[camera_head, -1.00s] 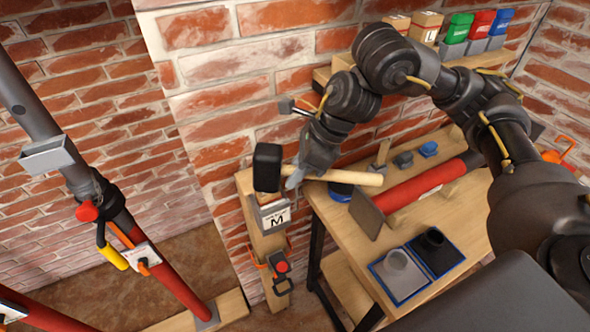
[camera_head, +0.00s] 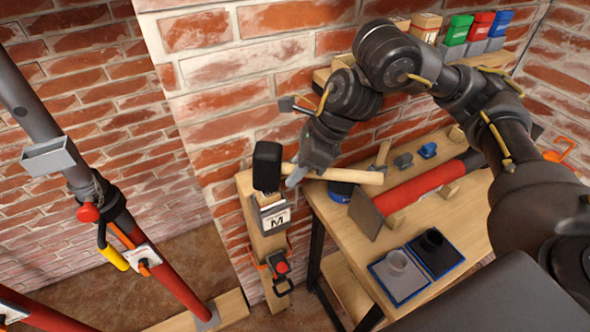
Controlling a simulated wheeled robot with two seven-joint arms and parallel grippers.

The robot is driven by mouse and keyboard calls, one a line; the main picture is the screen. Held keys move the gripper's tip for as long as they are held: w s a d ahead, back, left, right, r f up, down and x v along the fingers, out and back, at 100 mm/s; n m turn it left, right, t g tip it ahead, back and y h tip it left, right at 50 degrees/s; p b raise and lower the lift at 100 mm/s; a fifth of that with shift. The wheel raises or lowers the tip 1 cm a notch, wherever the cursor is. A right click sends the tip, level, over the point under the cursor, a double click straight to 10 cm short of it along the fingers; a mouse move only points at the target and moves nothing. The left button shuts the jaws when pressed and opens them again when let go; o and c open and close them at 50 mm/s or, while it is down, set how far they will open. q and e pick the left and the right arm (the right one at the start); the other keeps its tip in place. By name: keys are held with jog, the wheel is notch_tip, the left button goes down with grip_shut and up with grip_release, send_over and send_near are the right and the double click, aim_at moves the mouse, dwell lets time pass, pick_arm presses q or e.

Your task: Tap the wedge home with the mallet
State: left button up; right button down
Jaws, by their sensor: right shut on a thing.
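The mallet (camera_head: 267,167) has a black head and a pale wooden handle. My right gripper (camera_head: 296,176) is shut on its handle, close behind the head. The head is above a small holder marked "M" (camera_head: 277,220) on the wooden post beside the workbench. I cannot tell whether the head touches what is in the holder. A small wooden piece, perhaps the wedge (camera_head: 267,199), shows just under the head; the head partly hides it. My left gripper is not in view.
The workbench (camera_head: 446,221) stands at the right with a red prop (camera_head: 418,188) and two blue-edged trays on it. A shelf with coloured bins (camera_head: 459,29) is on the brick wall. A grey-and-red prop (camera_head: 169,273) stands at the left. Floor shows between it and the post.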

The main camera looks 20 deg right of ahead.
jog(key=shift+w, duration=0.1)
notch_tip(320, 180, up, 6)
jog(key=p, duration=0.4)
dwell(0.5)
